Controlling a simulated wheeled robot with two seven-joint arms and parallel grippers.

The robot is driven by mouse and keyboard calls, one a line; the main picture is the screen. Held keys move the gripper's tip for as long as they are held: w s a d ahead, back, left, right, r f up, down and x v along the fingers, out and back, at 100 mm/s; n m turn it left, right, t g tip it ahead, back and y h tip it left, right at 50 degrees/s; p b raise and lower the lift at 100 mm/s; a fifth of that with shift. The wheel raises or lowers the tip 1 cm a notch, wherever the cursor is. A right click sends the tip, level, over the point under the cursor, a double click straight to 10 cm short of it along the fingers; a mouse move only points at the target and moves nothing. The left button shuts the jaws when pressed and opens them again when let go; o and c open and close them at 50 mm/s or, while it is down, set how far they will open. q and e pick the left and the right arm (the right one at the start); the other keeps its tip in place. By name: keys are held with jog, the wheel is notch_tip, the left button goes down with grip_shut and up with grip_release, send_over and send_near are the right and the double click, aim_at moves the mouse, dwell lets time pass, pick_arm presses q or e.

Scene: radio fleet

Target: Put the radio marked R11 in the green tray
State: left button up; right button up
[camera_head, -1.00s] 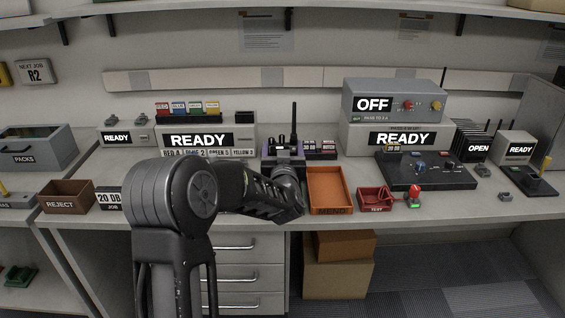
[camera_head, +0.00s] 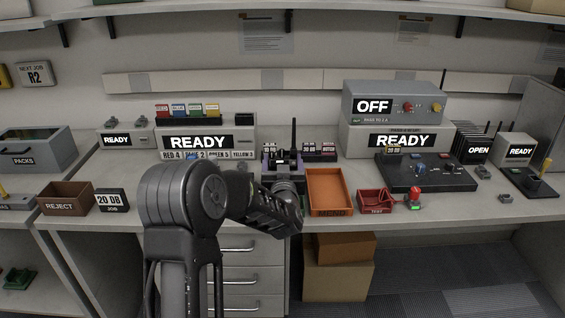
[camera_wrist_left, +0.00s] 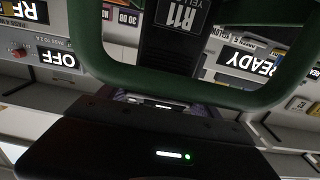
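The radio marked R11 shows in the left wrist view (camera_wrist_left: 178,22) as a dark body with a white label, large and close at the top centre. In the head view a black radio with knobs and an upright antenna (camera_head: 294,135) stands just beyond my left gripper (camera_head: 287,172). It moves with the gripper, so the gripper appears shut on it; the fingertips are hidden. Purple parts (camera_head: 268,166) show beside it. My right gripper is not in view.
An orange MEND tray (camera_head: 330,211) and a small red tray (camera_head: 374,209) lie right of my gripper. A brown REJECT box (camera_head: 66,210) and a job counter (camera_head: 111,200) stand left. A grey PACKS bin (camera_head: 50,160) is at far left. READY boxes (camera_head: 165,155) line the back.

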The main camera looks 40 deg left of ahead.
pick_arm(q)
jog(key=o, duration=0.4)
jog(key=shift+r, duration=0.1)
jog(key=shift+r, duration=0.1)
jog(key=shift+s+d, duration=0.2)
jog(key=shift+s, duration=0.1)
jog(key=v, duration=1.1)
jog(key=shift+s+d+b, duration=0.15)
jog(key=shift+b, duration=0.2)
